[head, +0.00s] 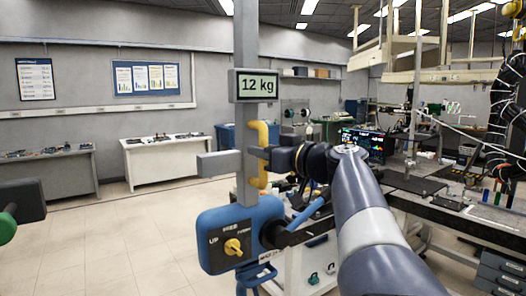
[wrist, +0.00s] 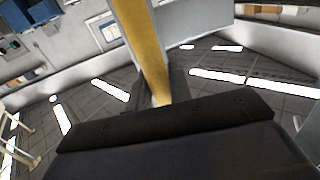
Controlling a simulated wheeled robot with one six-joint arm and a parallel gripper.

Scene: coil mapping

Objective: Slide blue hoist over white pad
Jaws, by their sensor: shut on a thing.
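The blue hoist (head: 243,238) stands in front of me in the head view. It has a blue housing with a yellow knob, a grey upright post and a display reading 12 kg. A yellow handle (head: 262,135) is fixed on the post. My gripper (head: 260,153) reaches it from the right and is shut on this handle. In the wrist view the yellow handle (wrist: 146,45) runs down between the fingers of my gripper (wrist: 158,98). I cannot make out a white pad in either view. The hoist's lower end is cut off by the head view's bottom edge.
A cluttered workbench (head: 460,212) stands at the right, with drawers (head: 500,275) below. A dark block with a green end (head: 8,226) juts in at the left edge. A white table (head: 165,160) stands by the back wall. The tiled floor (head: 120,235) at left is clear.

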